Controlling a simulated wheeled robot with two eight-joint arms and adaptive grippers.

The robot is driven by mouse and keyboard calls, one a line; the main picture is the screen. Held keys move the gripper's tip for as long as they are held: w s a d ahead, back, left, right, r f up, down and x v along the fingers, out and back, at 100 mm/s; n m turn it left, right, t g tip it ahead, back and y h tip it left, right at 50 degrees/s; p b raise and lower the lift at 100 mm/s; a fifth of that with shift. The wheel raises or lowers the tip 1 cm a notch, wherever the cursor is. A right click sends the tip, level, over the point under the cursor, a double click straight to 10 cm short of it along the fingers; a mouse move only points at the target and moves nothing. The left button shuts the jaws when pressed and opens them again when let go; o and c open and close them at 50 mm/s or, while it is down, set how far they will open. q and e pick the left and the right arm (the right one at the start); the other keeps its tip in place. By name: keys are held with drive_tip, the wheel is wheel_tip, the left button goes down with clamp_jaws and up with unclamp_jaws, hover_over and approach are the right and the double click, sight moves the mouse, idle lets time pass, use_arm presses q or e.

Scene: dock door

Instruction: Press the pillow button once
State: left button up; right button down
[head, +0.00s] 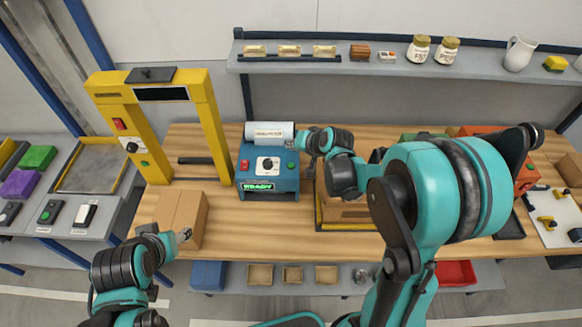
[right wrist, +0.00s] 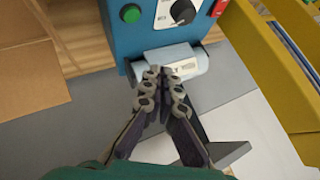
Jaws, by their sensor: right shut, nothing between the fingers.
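A blue machine (head: 268,186) with a lit READY display stands on the wooden bench. Its front carries a green button (head: 290,165), a black dial (head: 267,165) and a red switch (head: 244,165). I cannot read which control is labelled pillow. A pale labelled roll (head: 255,129) lies along its top. The green button also shows in the right wrist view (right wrist: 131,13). My right gripper (right wrist: 160,72) is shut and empty, its tips overlapping the roll in that view and apart from the green button. My left gripper (head: 185,235) is beside a cardboard box (head: 181,214); its jaw state is unclear.
A yellow frame (head: 212,125) stands left of the machine. A yellow-edged tray with cardboard (head: 345,213) is to its right. My right arm hides much of the bench's right side. A shelf (head: 400,68) with jars runs along the wall. Bench in front of the machine is clear.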

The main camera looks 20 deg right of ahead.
drive_tip(key=b, duration=0.4)
hover_over(292, 167)
wheel_tip(292, 167, down, 6)
drive_tip(key=shift+d+r, duration=0.1)
drive_tip(key=shift+r, duration=0.15)
drive_tip(key=shift+f+b, duration=0.5)
drive_tip(key=shift+f, duration=0.15)
drive_tip(key=shift+f, duration=0.1)
drive_tip(key=shift+f+b, duration=0.3)
drive_tip(key=shift+b, duration=0.15)
